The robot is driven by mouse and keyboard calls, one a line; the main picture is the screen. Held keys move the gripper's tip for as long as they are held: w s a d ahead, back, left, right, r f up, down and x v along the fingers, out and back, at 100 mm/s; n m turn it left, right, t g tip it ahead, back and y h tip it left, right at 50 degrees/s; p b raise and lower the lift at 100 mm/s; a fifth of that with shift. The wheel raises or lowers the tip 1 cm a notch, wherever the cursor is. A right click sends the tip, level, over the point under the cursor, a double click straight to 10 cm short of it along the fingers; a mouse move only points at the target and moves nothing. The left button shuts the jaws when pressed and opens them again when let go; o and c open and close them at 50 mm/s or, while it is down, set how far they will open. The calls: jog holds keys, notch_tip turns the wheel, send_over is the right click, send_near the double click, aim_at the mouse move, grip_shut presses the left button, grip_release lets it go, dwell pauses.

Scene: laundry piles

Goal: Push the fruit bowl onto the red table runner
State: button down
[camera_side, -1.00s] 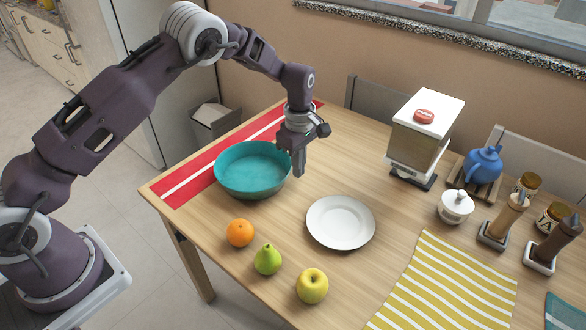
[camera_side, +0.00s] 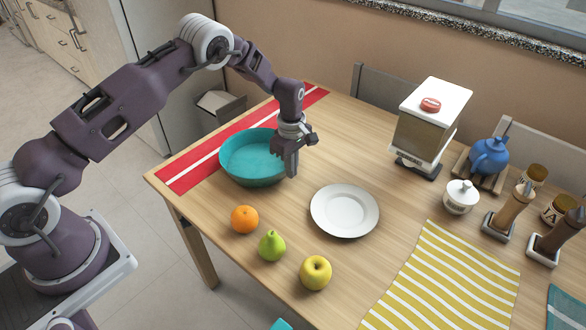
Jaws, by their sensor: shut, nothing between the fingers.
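The fruit bowl is a teal, empty round bowl (camera_side: 250,172) at the left of the table. In this view its back left rim overlaps the red table runner (camera_side: 196,167), which has white stripes. Its base appears to be on bare wood beside the runner, but the bowl hides part of that edge. My gripper (camera_side: 291,172) is shut and empty, pointing down at the bowl's right side, opposite the runner. Its fingers are very close to the bowl wall; I cannot tell whether they touch.
A white plate (camera_side: 345,210) lies right of the gripper. An orange (camera_side: 245,219), a green pear (camera_side: 272,246) and a yellow apple (camera_side: 316,272) are in front. A striped yellow cloth (camera_side: 446,277), a dispenser (camera_side: 425,125) and a blue teapot (camera_side: 489,156) stand farther right.

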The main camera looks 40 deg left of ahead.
send_over(262, 164)
dwell(0.3)
